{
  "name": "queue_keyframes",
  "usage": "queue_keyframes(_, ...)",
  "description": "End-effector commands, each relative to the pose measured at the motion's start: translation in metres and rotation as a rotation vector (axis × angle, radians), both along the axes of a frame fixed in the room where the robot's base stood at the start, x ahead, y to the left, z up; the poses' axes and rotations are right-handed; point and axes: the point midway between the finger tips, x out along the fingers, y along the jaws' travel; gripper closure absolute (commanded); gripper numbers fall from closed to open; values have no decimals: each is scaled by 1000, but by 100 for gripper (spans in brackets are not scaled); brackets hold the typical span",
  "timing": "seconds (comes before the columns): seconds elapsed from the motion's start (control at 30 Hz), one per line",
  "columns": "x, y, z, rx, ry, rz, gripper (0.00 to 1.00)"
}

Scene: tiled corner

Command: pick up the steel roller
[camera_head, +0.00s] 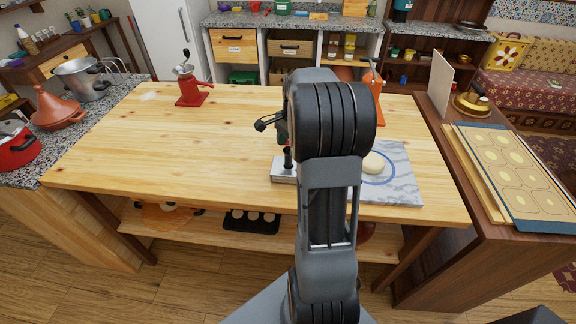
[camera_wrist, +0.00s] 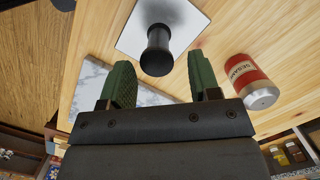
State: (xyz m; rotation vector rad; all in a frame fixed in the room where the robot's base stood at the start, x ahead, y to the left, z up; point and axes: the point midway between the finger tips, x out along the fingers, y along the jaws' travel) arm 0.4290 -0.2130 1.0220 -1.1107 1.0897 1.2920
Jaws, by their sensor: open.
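No plain roller shape shows. The closest steel thing is a flat, square steel piece (camera_head: 284,175) with an upright black handle, on the wooden table left of the marble board. In the wrist view the steel piece (camera_wrist: 187,20) is at the top, with its dark round-ended handle (camera_wrist: 157,50) towards me. I cannot tell whether it is the steel roller. My gripper (camera_wrist: 162,78) is open and empty, its green fingers apart. The handle appears between and beyond the fingertips, with no contact visible. In the head view my arm hides most of the gripper.
A red-labelled can (camera_wrist: 247,80) stands right of the fingers in the wrist view. The marble board (camera_head: 402,175) holds a pale dough ball (camera_head: 373,162). A red grinder (camera_head: 190,90) and an orange utensil (camera_head: 372,82) are at the back. The table's left half is mostly clear.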

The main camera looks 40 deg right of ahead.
Motion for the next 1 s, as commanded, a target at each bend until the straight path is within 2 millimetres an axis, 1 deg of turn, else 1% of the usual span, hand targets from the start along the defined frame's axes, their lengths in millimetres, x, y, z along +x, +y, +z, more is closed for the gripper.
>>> queue_keyframes(0.13, -1, 2, -9, 1, 2, 1, 43)
queue_keyframes(0.33, -3, 6, -36, 2, 2, 2, 43)
queue_keyframes(0.43, -3, 7, -47, 1, 2, 2, 43)
queue_keyframes(0.57, -3, 8, -52, 0, 1, 3, 43)
queue_keyframes(0.77, -3, 8, -53, -1, 0, 2, 43)
queue_keyframes(0.8, -3, 8, -53, -1, 0, 2, 44)
queue_keyframes(1.0, -3, 8, -53, 0, 0, 2, 64)
